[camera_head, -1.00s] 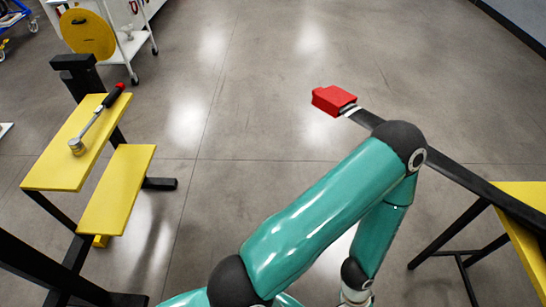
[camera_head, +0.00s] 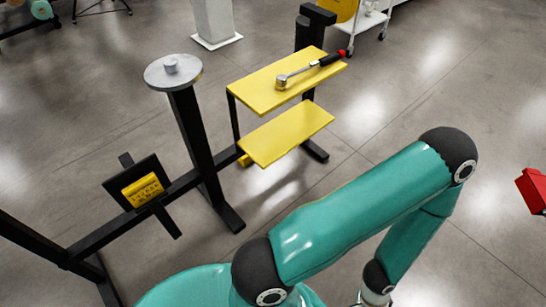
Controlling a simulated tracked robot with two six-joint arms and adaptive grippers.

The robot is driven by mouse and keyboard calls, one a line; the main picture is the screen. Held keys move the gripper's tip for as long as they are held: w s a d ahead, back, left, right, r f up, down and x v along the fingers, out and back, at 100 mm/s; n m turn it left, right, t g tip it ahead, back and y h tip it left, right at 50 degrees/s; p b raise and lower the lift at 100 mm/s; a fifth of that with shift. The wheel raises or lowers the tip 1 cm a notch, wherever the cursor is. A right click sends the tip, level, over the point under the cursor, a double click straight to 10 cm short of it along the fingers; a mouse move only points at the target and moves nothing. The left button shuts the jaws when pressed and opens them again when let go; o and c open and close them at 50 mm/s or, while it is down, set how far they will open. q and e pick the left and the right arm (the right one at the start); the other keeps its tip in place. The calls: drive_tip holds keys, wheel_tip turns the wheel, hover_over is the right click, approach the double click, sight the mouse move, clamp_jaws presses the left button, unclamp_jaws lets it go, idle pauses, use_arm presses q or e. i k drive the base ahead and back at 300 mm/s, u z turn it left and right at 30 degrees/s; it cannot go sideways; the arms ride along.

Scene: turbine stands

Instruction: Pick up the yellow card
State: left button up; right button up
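The yellow card (camera_head: 143,190) with dark lettering sits on a small black plate at the left of the head view. The plate is fixed to the low black bar of a stand. One of my teal arms crosses the lower right of the view, well to the right of the card. Its wrist runs out of the picture at the bottom edge, and no gripper fingers show. Nothing of mine touches the card.
The black stand (camera_head: 193,140) has a post topped by a grey disc (camera_head: 173,72). Two yellow shelves stand beside it, the upper one (camera_head: 257,92) carrying a ratchet wrench (camera_head: 312,70). A red block (camera_head: 533,190) is at the right edge. Open floor lies around the stand.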

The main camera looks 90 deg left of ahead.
sight(142, 191)
drive_tip(key=u, duration=0.3)
drive_tip(key=i, duration=0.3)
drive_tip(key=u, duration=2.55)
drive_tip(key=i, duration=0.25)
drive_tip(key=u, duration=1.05)
drive_tip(key=k, duration=0.75)
drive_tip(key=u, duration=0.25)
drive_tip(key=i, duration=0.7)
drive_tip(key=z, duration=0.2)
